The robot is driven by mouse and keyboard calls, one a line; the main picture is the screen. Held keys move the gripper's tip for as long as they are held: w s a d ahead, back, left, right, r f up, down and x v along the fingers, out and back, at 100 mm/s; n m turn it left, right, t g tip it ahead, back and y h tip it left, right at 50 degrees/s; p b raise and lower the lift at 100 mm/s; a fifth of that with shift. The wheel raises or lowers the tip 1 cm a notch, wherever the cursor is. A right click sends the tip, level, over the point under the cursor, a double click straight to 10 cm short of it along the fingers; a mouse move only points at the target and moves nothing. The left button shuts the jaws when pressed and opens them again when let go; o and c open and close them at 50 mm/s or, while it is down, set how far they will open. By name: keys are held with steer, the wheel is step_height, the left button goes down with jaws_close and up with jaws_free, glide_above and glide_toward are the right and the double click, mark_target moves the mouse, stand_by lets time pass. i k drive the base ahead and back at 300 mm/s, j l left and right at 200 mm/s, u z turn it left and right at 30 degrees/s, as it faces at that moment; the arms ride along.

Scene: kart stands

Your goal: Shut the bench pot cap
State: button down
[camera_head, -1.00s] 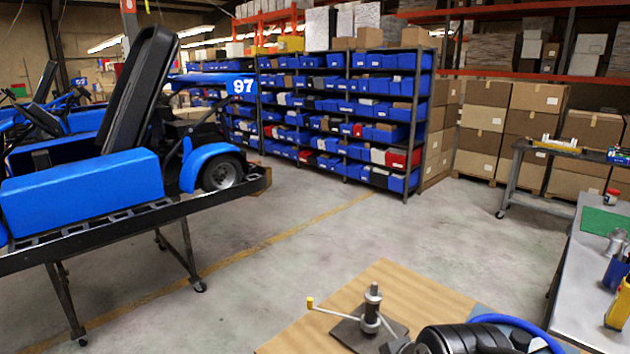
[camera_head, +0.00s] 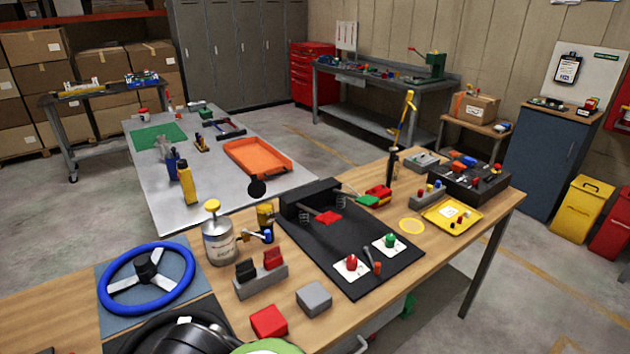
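A small olive-yellow pot (camera_head: 265,215) stands on the wooden bench, behind the silver can. A round black disc (camera_head: 257,189) stands upright just above and left of it. It looks like the pot's cap, swung open, but the joint between them is too small to make out. The silver can (camera_head: 219,243) with a yellow top (camera_head: 212,206) stands in front, to the left. A small blue-ended fitting (camera_head: 267,236) is close by the pot. My gripper's fingers are not in view. A dark rounded shape at the bottom left edge may be part of my arm.
A blue steering wheel (camera_head: 147,277) lies left of the can. A grey block with black and red pieces (camera_head: 262,280) stands in front of the pot. A black board (camera_head: 345,245) lies to the right. A metal table (camera_head: 170,205) with an orange tray (camera_head: 257,158) is behind.

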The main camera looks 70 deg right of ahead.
mark_target(257, 188)
steer(key=k+z, duration=0.1)
steer(key=z, duration=0.35)
steer(key=k+z, duration=0.1)
steer(key=z, duration=0.75)
steer(key=k+l+z, duration=0.15)
steer(key=z, duration=0.3)
